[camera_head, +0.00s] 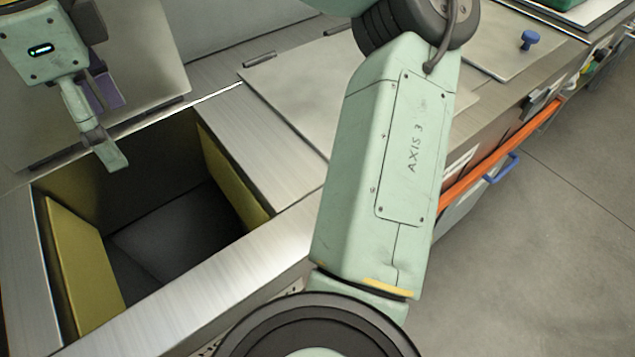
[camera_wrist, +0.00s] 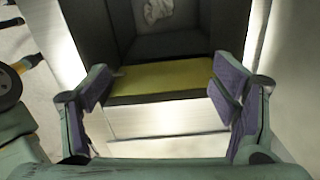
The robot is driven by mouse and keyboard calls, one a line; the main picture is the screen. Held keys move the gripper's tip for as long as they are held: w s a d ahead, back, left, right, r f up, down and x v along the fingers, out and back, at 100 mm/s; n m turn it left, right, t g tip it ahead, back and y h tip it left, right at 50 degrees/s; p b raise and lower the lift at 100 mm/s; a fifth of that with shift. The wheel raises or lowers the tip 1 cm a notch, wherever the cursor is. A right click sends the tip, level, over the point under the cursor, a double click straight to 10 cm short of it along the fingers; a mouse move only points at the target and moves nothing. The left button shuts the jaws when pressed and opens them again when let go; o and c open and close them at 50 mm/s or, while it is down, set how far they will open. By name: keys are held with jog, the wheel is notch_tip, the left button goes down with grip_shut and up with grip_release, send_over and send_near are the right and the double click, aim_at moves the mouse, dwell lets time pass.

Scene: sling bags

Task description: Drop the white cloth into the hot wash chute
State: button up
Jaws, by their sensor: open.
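The white cloth (camera_wrist: 157,10) lies crumpled deep inside an open, dark chute (camera_wrist: 110,40) at the top of the wrist view. It is apart from my gripper. In the head view the same square opening (camera_head: 235,180) has yellow-green inner panels and a raised metal lid; the cloth does not show there. My gripper (camera_wrist: 162,88) is open and empty, its purple pads wide apart, above the chute's edge. In the head view my gripper (camera_head: 112,122) is over the back of the opening. No label tells which wash this chute is.
A closed metal lid (camera_head: 290,95) lies right of the opening. Another lid with a blue knob (camera_head: 529,40) is farther off. An orange rail (camera_head: 510,150) and a blue handle (camera_head: 503,168) run along the counter's front. The floor (camera_head: 540,250) at right is clear.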

notch_tip(320, 180, up, 6)
jog(key=shift+f, duration=0.15)
dwell(0.5)
